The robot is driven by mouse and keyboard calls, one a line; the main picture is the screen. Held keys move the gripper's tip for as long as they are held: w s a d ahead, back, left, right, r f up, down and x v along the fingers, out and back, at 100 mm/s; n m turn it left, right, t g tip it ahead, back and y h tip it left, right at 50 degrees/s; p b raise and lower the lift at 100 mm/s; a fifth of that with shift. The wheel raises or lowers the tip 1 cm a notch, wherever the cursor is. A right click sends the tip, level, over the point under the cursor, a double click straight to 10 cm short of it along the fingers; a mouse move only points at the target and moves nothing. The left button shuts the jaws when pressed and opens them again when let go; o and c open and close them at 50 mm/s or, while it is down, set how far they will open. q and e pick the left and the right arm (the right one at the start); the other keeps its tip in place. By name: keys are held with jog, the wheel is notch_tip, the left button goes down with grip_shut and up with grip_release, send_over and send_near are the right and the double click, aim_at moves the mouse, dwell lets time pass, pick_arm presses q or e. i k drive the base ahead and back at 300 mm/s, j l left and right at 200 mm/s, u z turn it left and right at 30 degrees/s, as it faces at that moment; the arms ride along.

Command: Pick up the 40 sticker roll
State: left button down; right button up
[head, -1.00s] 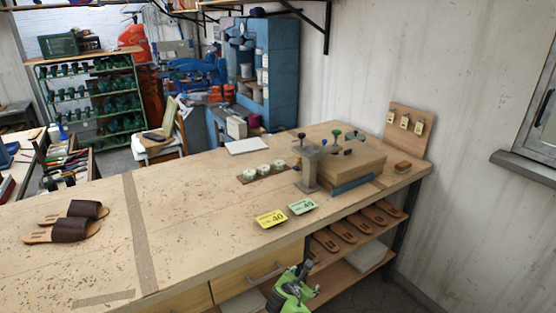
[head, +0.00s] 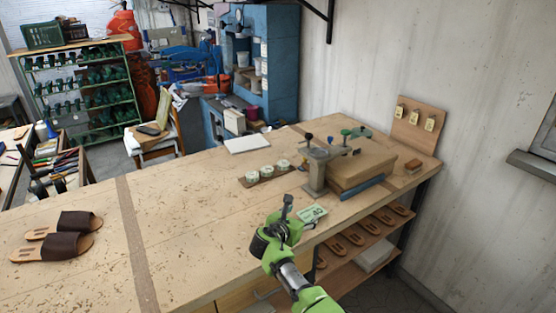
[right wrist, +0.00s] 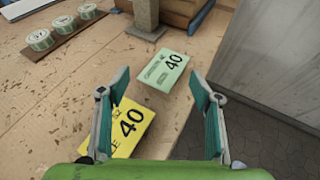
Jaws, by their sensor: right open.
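Three pale sticker rolls with green edges sit in a row on a brown strip (right wrist: 63,38) on the bench; the nearest roll (right wrist: 39,40) and the far one (right wrist: 87,11) flank the middle roll (right wrist: 65,22). Their numbers are too small to read surely. A green card marked 40 (right wrist: 163,69) and a yellow card marked 40 (right wrist: 128,128) lie flat near the front edge. My right gripper (head: 286,213) is open and empty above the cards, right of the rolls; its fingers also show in the right wrist view (right wrist: 158,82). It hides the yellow card in the head view. My left gripper is out of view.
A grey post-like tool (head: 317,172) and a wooden block with stamps (head: 362,165) stand right of the rolls. A white sheet (head: 246,144) lies behind them. Brown sandals (head: 65,238) lie at the left. The bench (head: 190,210) between is clear.

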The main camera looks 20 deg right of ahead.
aim_at(283, 164)
jog(key=i, duration=1)
jog(key=i+l, duration=0.1)
jog(key=l, duration=0.3)
jog(key=i+l, duration=0.1)
jog(key=l, duration=0.3)
